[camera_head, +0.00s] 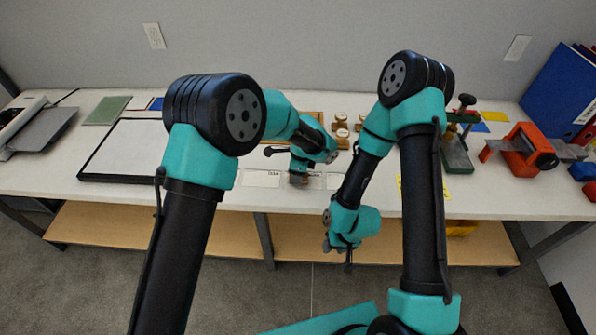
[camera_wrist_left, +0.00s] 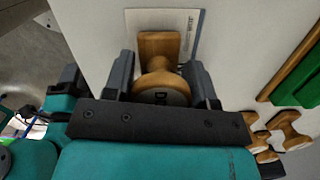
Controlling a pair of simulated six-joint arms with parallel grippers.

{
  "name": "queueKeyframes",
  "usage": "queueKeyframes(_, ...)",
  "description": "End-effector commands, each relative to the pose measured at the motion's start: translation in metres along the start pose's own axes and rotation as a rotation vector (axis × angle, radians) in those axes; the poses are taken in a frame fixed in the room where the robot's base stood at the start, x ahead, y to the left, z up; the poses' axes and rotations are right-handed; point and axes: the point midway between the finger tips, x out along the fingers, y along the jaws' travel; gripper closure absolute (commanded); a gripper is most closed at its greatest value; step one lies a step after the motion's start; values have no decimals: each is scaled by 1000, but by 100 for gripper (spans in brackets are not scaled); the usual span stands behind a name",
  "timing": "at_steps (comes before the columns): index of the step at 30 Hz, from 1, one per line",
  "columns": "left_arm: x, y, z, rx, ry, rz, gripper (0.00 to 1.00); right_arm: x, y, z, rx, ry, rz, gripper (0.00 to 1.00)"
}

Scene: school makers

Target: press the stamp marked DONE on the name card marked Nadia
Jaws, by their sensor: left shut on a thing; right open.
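My left gripper (camera_head: 299,176) is shut on a wooden stamp (camera_wrist_left: 158,62). The stamp's round knob sits between the fingers, its label showing a "D" with the rest hidden, and its block reaches over a white name card (camera_wrist_left: 190,22). I cannot tell whether the block touches the card. My right gripper (camera_head: 340,246) is open and empty, in front of the table edge.
Several other wooden stamps (camera_wrist_left: 285,128) stand behind, beside a green pad in a wooden frame (camera_wrist_left: 300,75). A black-edged white board (camera_head: 130,150) lies to the left. A green-based press (camera_head: 455,150) and an orange device (camera_head: 522,148) stand at the right.

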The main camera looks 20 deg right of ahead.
Motion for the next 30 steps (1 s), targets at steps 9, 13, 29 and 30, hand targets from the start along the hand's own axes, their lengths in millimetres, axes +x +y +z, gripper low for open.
queueKeyframes(9, 3, 0, 0, 0, 0, 0, 73, 0, 0, 0, 0, 0, 0, 57)
queueKeyframes(13, 4, 0, 0, 0, 0, 0, 73, 0, 0, 0, 0, 0, 0, 57)
queueKeyframes(29, 7, 0, -1, 0, 0, 2, 73, 0, 0, 0, 0, 0, 0, 57)
queueKeyframes(30, 8, 0, -1, 0, 0, 2, 73, 0, 0, 0, 0, 0, 0, 57)
